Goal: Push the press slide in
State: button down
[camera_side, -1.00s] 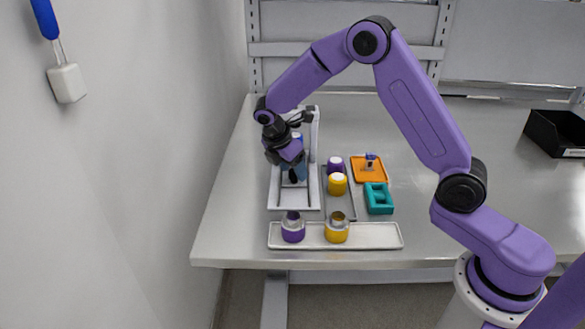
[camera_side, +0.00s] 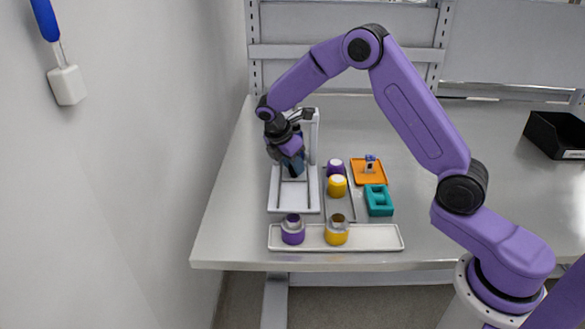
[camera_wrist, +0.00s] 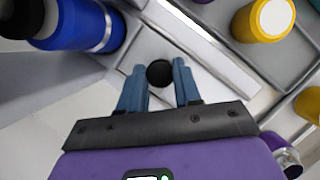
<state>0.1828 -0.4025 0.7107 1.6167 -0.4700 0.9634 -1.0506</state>
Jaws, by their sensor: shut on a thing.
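The press is a white frame (camera_side: 314,135) on a white base (camera_side: 281,208) at the left of the table in the side view. In the wrist view, the black round knob (camera_wrist: 160,73) of the press slide stands between the two blue fingers of my gripper (camera_wrist: 159,80). The fingers are shut on the knob. A light slide plate (camera_wrist: 150,46) shows around it. A blue cylinder with a silver band (camera_wrist: 88,24) is at the upper left of the wrist view. In the side view my gripper (camera_side: 294,167) covers the knob and most of the slide.
Yellow (camera_side: 337,186) and purple (camera_side: 335,168) pieces stand on a grey tray (camera_side: 343,212) right of the press. Orange (camera_side: 368,178) and teal (camera_side: 378,199) fixtures lie farther right. A white tray (camera_side: 378,237) in front holds purple and yellow pieces with metal tops.

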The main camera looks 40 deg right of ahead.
jog(key=shift+w+d+r, duration=0.1)
jog(key=shift+w+d, duration=0.1)
jog(key=c, duration=0.8)
grip_release()
jog(key=shift+a+r, duration=0.2)
jog(key=v, duration=1.6)
jog(key=shift+a+r, duration=0.15)
jog(key=shift+r, duration=0.25)
